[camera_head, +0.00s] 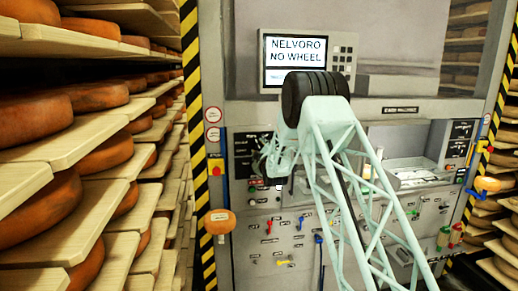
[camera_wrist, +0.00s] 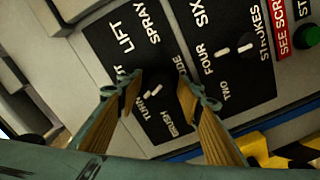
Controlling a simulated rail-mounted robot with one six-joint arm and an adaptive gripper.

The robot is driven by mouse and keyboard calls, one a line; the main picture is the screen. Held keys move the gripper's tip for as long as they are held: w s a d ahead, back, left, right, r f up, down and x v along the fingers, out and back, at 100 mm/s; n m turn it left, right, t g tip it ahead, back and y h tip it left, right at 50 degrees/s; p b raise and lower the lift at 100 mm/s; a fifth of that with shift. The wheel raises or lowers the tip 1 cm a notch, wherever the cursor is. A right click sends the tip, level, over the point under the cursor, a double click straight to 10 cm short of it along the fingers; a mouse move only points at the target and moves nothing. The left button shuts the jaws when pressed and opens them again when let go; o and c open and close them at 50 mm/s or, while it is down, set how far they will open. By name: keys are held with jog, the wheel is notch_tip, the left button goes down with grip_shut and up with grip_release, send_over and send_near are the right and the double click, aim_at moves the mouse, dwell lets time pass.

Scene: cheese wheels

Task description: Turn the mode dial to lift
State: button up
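The mode dial (camera_wrist: 157,82) is a dark knob on a black panel (camera_wrist: 112,42) in the wrist view. White words LIFT, SPRAY, TURN and BRUSH stand around it; MODE is partly covered by a finger. A small white mark shows at the knob's lower side, near TURN, but I cannot tell exactly where it points. My gripper (camera_wrist: 157,94) is open, with one finger on each side of the dial. I cannot tell whether the fingers touch it. In the head view my gripper (camera_head: 270,158) is in front of the machine's left black panel (camera_head: 243,143), and the dial is hidden there.
A second black panel with FOUR, SIX, TWO and STROKES (camera_wrist: 233,50) lies to the right, with a green button (camera_wrist: 306,36) beyond. The screen (camera_head: 292,51) reads NELVORO NO WHEEL. Cheese shelves (camera_head: 70,150) stand left.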

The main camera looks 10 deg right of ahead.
jog(key=shift+c, duration=0.2)
jog(key=c, duration=0.8)
jog(key=shift+w+f+m+b, duration=0.1)
jog(key=shift+m+b, duration=0.7)
jog(key=shift+b, duration=0.8)
jog(key=shift+m+b, duration=0.5)
jog(key=shift+b, duration=0.55)
jog(key=m+b, duration=0.5)
jog(key=b, duration=0.2)
jog(key=m+b, duration=0.6)
jog(key=shift+d, duration=0.1)
jog(key=shift+m+b, duration=1.25)
jog(key=shift+m, duration=0.75)
jog(key=shift+r, duration=0.2)
